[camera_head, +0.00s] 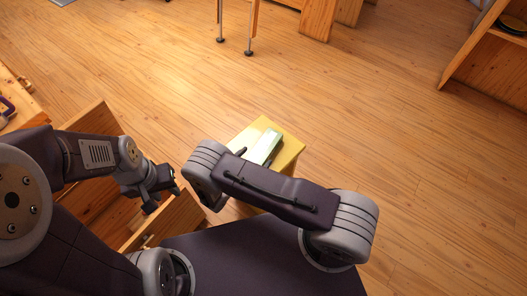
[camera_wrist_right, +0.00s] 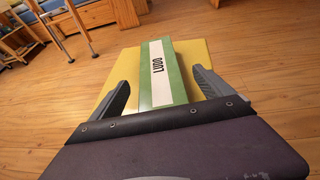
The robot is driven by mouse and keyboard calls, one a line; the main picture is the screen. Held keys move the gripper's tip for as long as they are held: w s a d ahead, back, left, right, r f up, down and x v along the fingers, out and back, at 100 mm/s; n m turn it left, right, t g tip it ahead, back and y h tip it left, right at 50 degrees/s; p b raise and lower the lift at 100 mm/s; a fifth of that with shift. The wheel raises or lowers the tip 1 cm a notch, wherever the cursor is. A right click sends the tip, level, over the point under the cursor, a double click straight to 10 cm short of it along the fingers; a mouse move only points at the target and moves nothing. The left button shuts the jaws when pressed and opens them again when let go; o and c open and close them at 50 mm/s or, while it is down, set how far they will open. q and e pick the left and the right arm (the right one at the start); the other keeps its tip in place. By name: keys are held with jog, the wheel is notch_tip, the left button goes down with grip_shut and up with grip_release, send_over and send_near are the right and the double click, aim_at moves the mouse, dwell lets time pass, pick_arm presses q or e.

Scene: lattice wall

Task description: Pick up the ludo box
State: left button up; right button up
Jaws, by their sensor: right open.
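The ludo box (camera_wrist_right: 170,80) is a long green and white box with LUDO printed in black. It lies on a small yellow table (camera_wrist_right: 196,50). In the head view the ludo box (camera_head: 264,146) is partly behind my right arm, on the yellow tabletop (camera_head: 290,148). My right gripper (camera_wrist_right: 162,77) is open, with one finger on each side of the box's near part in the wrist view.
An open wooden drawer (camera_head: 100,120) and another drawer front (camera_head: 175,222) are at the left, close to my left arm. A wooden shelf (camera_head: 490,65) stands at the upper right. Table legs (camera_head: 248,30) are at the top. The wooden floor (camera_head: 400,130) at the right is clear.

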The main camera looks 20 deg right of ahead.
aim_at(260, 153)
jog(key=shift+w+d+f, duration=0.15)
jog(key=shift+w+d, duration=0.15)
jog(key=b+x, duration=0.1)
jog(key=x, duration=0.4)
jog(key=shift+w+f+b, duration=0.1)
jog(key=shift+f+b, duration=0.05)
jog(key=shift+b, duration=0.2)
jog(key=shift+c, duration=0.3)
jog(key=c, duration=1.7)
notch_tip(260, 153, up, 5)
jog(key=shift+f+p, duration=0.15)
jog(key=shift+p, duration=1.05)
jog(key=shift+c, duration=0.2)
jog(key=s+d+r+p, duration=0.3)
jog(key=s+d+r, duration=0.3)
jog(key=s, duration=0.3)
jog(key=shift+s+d+r+p, duration=0.2)
jog(key=shift+d+p, duration=0.15)
jog(key=shift+p, duration=0.05)
